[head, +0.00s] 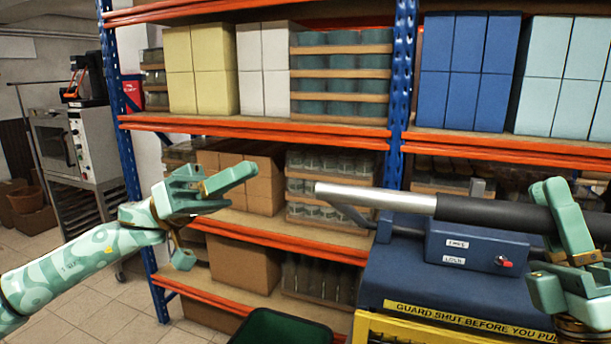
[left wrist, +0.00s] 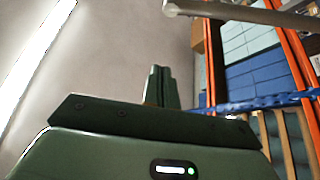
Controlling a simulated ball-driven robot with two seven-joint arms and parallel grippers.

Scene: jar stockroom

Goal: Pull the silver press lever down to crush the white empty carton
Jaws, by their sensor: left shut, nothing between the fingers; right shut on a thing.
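The press lever is a silver bar (head: 375,198) with a black grip (head: 490,213). It lies nearly level across the right half of the head view, above the blue press (head: 400,270). My right gripper (head: 566,222) is shut on the black grip near its right end. My left gripper (head: 238,180) is shut and empty, left of the bar's silver tip and apart from it. In the left wrist view its fingers (left wrist: 158,88) are together, and a pale bar (left wrist: 240,12) crosses the top right. I cannot make out the carton in the press.
The press has a red-tipped switch (head: 503,262) and a yellow guard warning strip (head: 470,320). Orange and blue racking with boxes and jars stands behind. A dark green bin (head: 280,328) is at the bottom. Open floor lies at left.

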